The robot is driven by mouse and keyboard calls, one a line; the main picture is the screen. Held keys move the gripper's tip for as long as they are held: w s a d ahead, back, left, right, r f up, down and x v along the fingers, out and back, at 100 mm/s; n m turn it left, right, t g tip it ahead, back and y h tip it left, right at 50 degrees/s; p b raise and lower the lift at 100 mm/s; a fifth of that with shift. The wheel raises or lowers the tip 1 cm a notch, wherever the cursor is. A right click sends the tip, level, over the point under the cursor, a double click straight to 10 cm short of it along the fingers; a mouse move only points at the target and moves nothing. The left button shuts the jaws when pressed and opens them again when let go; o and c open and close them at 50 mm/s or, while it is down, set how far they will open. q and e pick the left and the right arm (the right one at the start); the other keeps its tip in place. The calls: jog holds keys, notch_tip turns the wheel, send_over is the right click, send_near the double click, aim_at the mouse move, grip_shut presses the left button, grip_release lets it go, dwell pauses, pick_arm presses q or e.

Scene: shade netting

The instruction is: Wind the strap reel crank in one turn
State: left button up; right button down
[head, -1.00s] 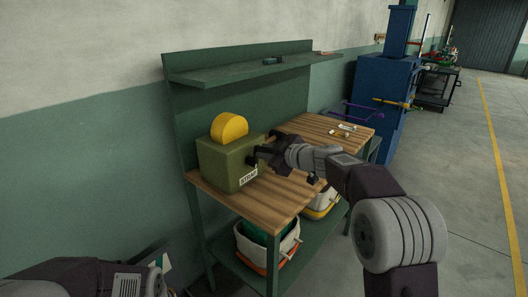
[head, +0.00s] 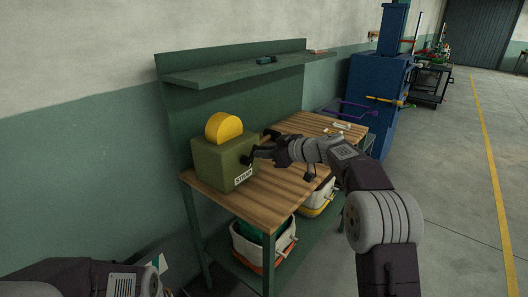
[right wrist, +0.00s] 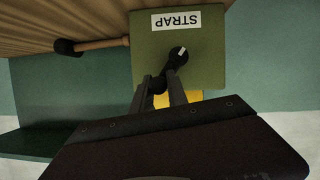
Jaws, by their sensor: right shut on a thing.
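The strap reel (head: 215,163) is an olive-green box with a white STRAP label and a yellow half-disc (head: 224,126) on top, standing at the left end of a wooden-topped bench. In the right wrist view the reel (right wrist: 211,62) appears upside down, with the crank's dark hub (right wrist: 178,56) carrying a pale mark. My right gripper (head: 257,154) is at the reel's right side. In the right wrist view its fingers (right wrist: 164,88) are shut on the crank handle (right wrist: 157,84), which they partly hide. My left arm shows at the bottom left; its fingers are out of view.
The bench top (head: 268,200) is clear in front of the reel. A mallet (right wrist: 96,44) lies beside the reel.

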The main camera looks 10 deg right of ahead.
jog(key=c, duration=1.3)
grip_release()
jog(key=b+v, duration=0.1)
jog(key=v, duration=0.8)
